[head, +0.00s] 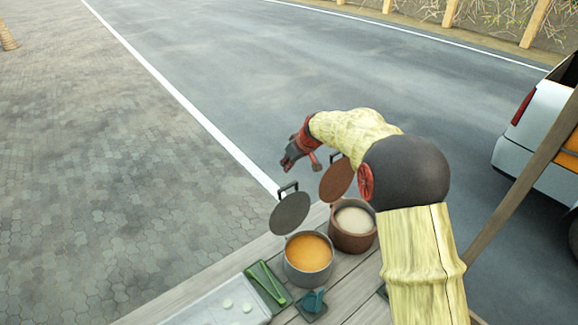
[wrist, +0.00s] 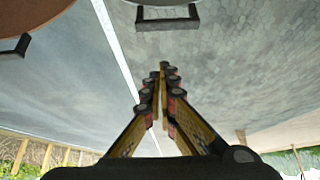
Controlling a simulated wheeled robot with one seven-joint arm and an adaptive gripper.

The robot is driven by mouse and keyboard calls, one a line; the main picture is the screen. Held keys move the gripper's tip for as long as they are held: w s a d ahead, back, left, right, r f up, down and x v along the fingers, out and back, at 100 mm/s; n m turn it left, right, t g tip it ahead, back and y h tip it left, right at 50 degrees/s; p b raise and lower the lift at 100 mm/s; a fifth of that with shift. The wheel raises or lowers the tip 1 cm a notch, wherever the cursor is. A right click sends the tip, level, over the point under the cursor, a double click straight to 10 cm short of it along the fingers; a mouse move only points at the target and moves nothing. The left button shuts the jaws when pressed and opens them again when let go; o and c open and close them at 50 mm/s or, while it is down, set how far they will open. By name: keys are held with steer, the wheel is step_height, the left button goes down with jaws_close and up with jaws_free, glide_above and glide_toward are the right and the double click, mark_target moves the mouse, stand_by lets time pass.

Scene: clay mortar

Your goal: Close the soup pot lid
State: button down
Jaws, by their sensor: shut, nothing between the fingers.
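A grey pot (head: 307,280) with orange soup stands on the wooden table. Its grey lid (head: 290,213) is open, tilted up at the pot's back edge, with a dark handle (head: 288,188) on its far side. My gripper (head: 286,162) is shut and empty, in the air above and behind the lids, apart from them. In the wrist view my gripper (wrist: 164,72) has its fingers together. The handle (wrist: 167,17) of the grey lid shows at the top there, beyond the fingertips.
A brown pot (head: 352,240) with pale contents stands right beside, its brown lid (head: 337,180) also open. A tray (head: 215,308), green tongs (head: 268,284) and a teal item (head: 312,301) lie in front. A white vehicle (head: 530,140) stands at right. Open road lies behind.

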step_height(320, 180, down, 6)
steer(key=shift+a+r+p, duration=0.1)
steer(key=shift+a+p, duration=0.05)
steer(key=shift+p, duration=0.4)
steer(key=shift+b, duration=0.5)
